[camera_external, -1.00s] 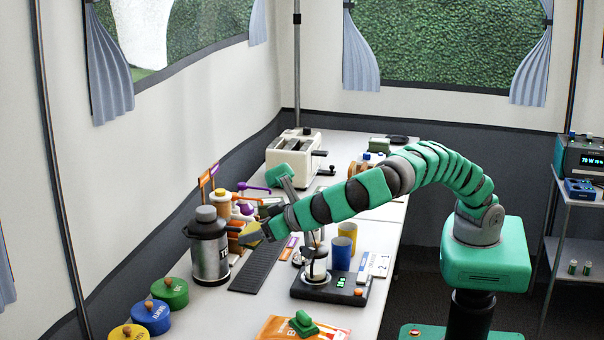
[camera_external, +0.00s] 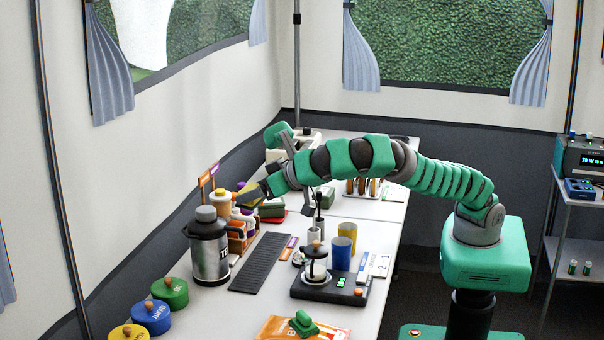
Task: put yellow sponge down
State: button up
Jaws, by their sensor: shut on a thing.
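The yellow sponge (camera_external: 248,193) is at the left end of my arm, raised above the back part of the left table. My gripper (camera_external: 259,190) is shut on it. The fingers are small and dark here, so the exact grip is hard to see. The sponge appears in front of the far wall side of the table and just above a brown caddy of bottles (camera_external: 238,236) in the picture; it looks apart from it.
Three lidded jars (camera_external: 151,317) stand front left. A white toaster (camera_external: 288,152) is partly hidden behind my arm.

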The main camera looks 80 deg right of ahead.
jog(key=shift+s+d+r, duration=0.1)
jog(key=shift+r, duration=0.3)
jog(key=w+d+r+m, duration=0.1)
jog(key=w+d, duration=0.9)
jog(key=d, duration=0.4)
jog(key=w+d+r, duration=0.1)
jog(key=w+d, duration=0.9)
jog(key=d, duration=0.4)
jog(key=s+d+f+m+g+h, duration=0.1)
jog(key=d+f+m+h, duration=0.1)
jog(key=d, duration=3.1)
jog(key=shift+s+a+f+b, duration=0.15)
jog(key=shift+f+b, duration=0.9)
jog(key=shift+f, duration=6)
jog(key=shift+a+f+b, duration=0.15)
jog(key=shift+f+b, duration=0.85)
jog(key=shift+f, duration=6)
jog(key=shift+f, duration=0.1)
